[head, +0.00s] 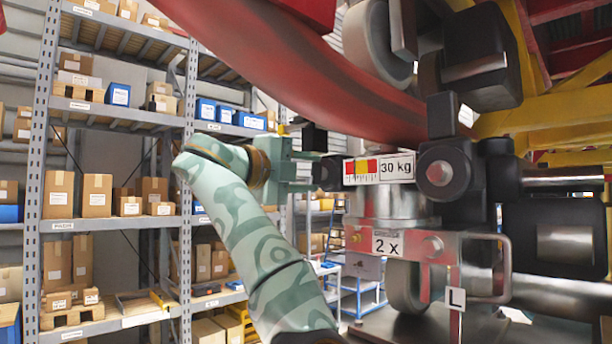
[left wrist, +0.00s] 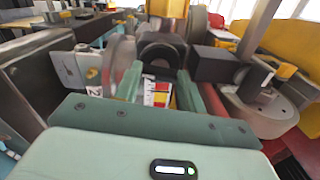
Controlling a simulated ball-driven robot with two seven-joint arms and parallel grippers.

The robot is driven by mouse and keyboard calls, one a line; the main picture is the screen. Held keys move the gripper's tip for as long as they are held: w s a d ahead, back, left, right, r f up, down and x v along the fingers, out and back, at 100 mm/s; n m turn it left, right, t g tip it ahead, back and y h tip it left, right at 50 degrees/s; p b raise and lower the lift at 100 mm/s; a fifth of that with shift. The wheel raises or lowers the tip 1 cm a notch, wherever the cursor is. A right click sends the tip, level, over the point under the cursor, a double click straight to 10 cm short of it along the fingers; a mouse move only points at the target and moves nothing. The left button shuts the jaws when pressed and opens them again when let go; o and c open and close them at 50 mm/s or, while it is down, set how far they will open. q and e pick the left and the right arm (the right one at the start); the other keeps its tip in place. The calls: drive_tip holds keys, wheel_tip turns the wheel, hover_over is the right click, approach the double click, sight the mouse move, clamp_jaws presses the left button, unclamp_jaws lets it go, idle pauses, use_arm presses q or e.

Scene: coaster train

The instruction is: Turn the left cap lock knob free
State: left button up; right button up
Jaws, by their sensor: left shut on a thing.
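My left gripper (head: 316,172) reaches in from the left in the head view, its fingers level with the 30 kg label. Its fingertips are at a black knob (head: 331,173) on the left end of the black cap block, and the gripper is shut on it. In the left wrist view the two green fingers (left wrist: 160,72) lie on either side of a dark round part (left wrist: 162,50), which I take to be the knob. The finger contact is partly hidden. My right gripper is in neither view.
A 30 kg label (head: 379,169) sits beside the knob. Below are a 2 x plate (head: 387,243), a metal handle (head: 503,268) and an L tag (head: 456,299). A large red tube (head: 330,85) passes overhead. Shelves with boxes (head: 115,203) stand behind on the left.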

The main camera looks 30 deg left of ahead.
use_arm(q)
drive_tip(key=shift+n, duration=0.9)
drive_tip(key=o, duration=1)
